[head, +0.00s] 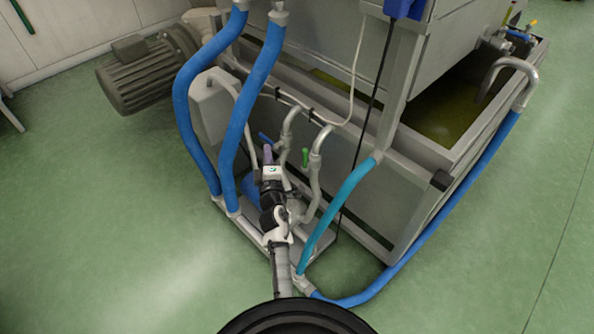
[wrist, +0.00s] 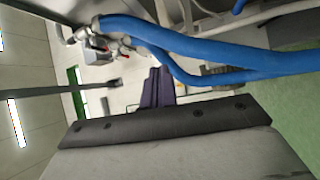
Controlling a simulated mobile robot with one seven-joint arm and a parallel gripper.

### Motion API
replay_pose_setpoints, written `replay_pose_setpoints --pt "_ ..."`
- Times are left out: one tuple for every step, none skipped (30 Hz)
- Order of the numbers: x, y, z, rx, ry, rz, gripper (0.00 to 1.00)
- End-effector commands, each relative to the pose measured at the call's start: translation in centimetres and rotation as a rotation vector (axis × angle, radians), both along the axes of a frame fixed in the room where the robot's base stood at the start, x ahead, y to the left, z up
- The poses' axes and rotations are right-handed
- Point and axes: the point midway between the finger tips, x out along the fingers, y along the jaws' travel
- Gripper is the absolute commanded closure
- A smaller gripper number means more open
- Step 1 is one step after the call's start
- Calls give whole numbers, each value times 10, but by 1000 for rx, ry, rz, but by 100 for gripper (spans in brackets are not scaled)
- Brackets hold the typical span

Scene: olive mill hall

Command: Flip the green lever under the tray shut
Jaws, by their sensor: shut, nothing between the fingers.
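The green lever (head: 305,157) stands upright on a grey pipe fitting beside the trough in the head view. I cannot make it out in the wrist view. The grey metal trough or tray (head: 418,160) with olive-coloured liquid is to its right. My gripper (head: 267,154) is shut and empty, with purple fingers, a little left of the green lever and apart from it in the picture. The shut fingers (wrist: 157,88) also show in the wrist view, pointing at open space.
A blue lever (head: 265,138) is close by my fingertips, on the neighbouring pipe. Thick blue hoses (head: 262,90) hang left of my gripper; a teal hose (head: 335,205) curves at its right. A motor (head: 148,72) stands at the back left. The green floor (head: 90,240) at left is clear.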

Motion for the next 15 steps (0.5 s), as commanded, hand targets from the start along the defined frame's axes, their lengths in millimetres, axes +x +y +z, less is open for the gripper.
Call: replay_pose_setpoints --pt "-2 -18 -31 -43 38 -35 100" --pt "-4 -25 -43 -64 55 -51 100" --pt "-6 -34 -58 -90 75 -68 100" --pt "-7 -40 -67 -106 88 -79 100" --pt "-9 -46 -74 -121 99 -88 100" --pt "-10 -51 -82 -137 110 -98 100" --pt "-11 -54 -87 -145 118 -103 100" --pt "-12 -56 -90 -151 123 -107 100" --pt "-13 -58 -93 -158 128 -110 100" --pt "-13 -59 -94 -160 130 -112 100" --pt "-13 -59 -95 -162 131 -113 100" --pt "-13 -59 -95 -163 132 -113 100" --pt "-13 -59 -95 -163 132 -113 100" --pt "-13 -59 -95 -162 131 -113 100" --pt "-13 -59 -95 -162 131 -113 100"
